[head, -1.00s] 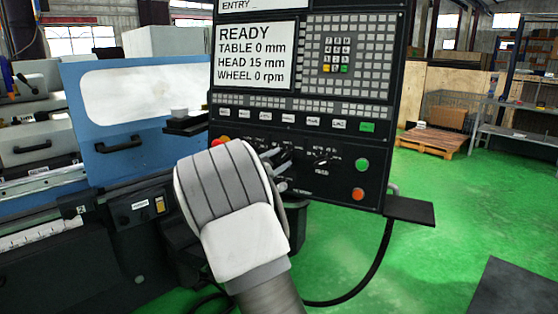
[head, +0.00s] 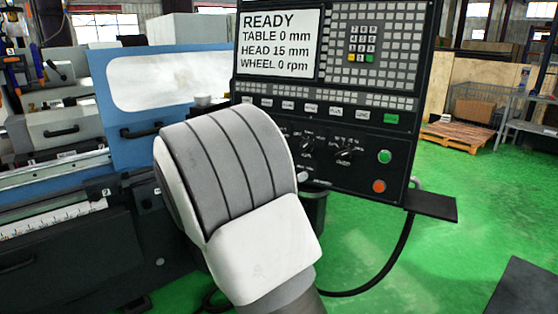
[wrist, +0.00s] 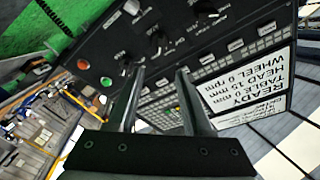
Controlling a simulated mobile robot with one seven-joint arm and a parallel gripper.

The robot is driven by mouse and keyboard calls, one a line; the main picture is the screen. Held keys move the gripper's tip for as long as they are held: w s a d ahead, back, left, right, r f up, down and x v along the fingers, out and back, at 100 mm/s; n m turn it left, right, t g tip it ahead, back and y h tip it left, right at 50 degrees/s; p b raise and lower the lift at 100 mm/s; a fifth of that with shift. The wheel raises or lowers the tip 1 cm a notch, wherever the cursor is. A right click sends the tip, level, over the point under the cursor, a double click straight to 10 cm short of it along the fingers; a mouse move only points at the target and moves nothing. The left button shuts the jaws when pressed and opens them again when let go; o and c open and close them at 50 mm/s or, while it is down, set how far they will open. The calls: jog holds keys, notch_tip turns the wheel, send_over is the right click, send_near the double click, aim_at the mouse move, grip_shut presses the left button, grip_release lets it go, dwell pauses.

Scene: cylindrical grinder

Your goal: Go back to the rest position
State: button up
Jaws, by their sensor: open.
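My gripper (wrist: 160,74) shows in the wrist view, its two fingers apart with nothing between them. The machine's control panel (head: 337,183) stands in front of it, tilted in the wrist view (wrist: 97,45). The fingers appear apart from the panel, though the exact gap is hard to judge. In the head view my pale, bent arm covers the panel's lower left part and hides the fingers. The panel's screen (head: 280,45) reads READY, TABLE 0 mm, HEAD 15 mm, WHEEL 0 rpm.
The grinder's blue cover (head: 150,85) with a black handle is left of the panel. A dark shelf (head: 432,205) juts from the panel's lower right, with a cable below. Green floor (head: 460,225) is open at right, with a pallet (head: 460,135) farther back.

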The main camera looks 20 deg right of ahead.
jog(key=shift+v, duration=0.85)
jog(key=s+a+r+n+t+y+p, duration=0.25)
jog(key=a+r+n+t+y, duration=0.3)
jog(key=r+n+y, duration=0.6)
jog(key=s+a+f+n+g+y+p, duration=0.1)
jog(key=s+a+f+n+g+y, duration=0.15)
jog(key=s+y, duration=0.3)
jog(key=s+d+f+n+g, duration=0.1)
jog(key=s+f+g, duration=0.1)
jog(key=s, duration=0.6)
jog(key=s+d+f+n+g+h+p, duration=0.1)
jog(key=s+f+n+g, duration=0.1)
jog(key=s, duration=0.7)
jog(key=s+d+f+n+g+h+p, duration=0.1)
jog(key=s+f+n+g, duration=0.1)
jog(key=s, duration=0.6)
jog(key=shift+s+d+f+g, duration=0.4)
jog(key=shift+f+g, duration=0.3)
jog(key=shift+f, duration=0.05)
